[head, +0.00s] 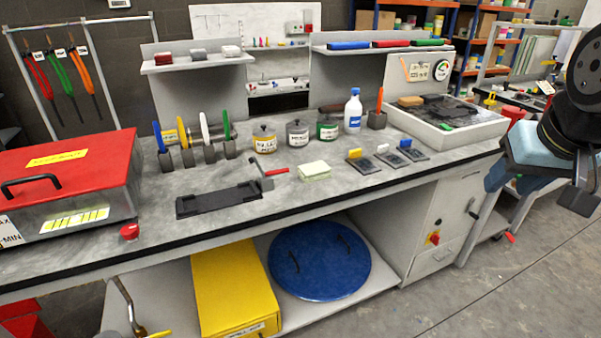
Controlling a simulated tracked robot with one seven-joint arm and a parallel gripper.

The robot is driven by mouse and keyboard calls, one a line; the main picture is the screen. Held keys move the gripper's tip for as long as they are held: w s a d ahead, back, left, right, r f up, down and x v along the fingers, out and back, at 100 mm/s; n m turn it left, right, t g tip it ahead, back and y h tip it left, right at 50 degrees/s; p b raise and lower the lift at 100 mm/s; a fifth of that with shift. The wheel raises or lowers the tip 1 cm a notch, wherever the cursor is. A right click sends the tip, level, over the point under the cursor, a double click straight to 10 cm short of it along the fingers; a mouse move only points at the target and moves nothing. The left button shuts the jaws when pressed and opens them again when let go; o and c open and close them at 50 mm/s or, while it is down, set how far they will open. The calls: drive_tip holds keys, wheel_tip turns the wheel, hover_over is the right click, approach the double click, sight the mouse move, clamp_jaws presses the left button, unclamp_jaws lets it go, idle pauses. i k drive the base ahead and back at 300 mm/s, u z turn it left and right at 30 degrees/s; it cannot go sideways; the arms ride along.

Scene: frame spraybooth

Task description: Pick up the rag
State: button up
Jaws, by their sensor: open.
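A pale cream, folded, stacked piece that looks like the rag (314,171) lies flat on the grey bench top, near the middle of the head view. It is right of the red-handled clamp tool and fully in sight. My gripper (537,194) hangs at the right edge of the view, beyond the right end of the bench, well apart from the rag. Its fingers are spread and I see nothing between them.
The clamp tool with a black plate (219,200) lies left of the rag. Lidded pots (297,134) and a white bottle (353,111) stand behind it. Small dark pads (363,165) lie to its right. A red-lidded box (70,180) fills the left end. The bench front before the rag is clear.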

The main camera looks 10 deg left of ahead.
sight(317, 171)
drive_tip(key=u, duration=0.15)
drive_tip(key=i, duration=1)
drive_tip(key=z, duration=0.05)
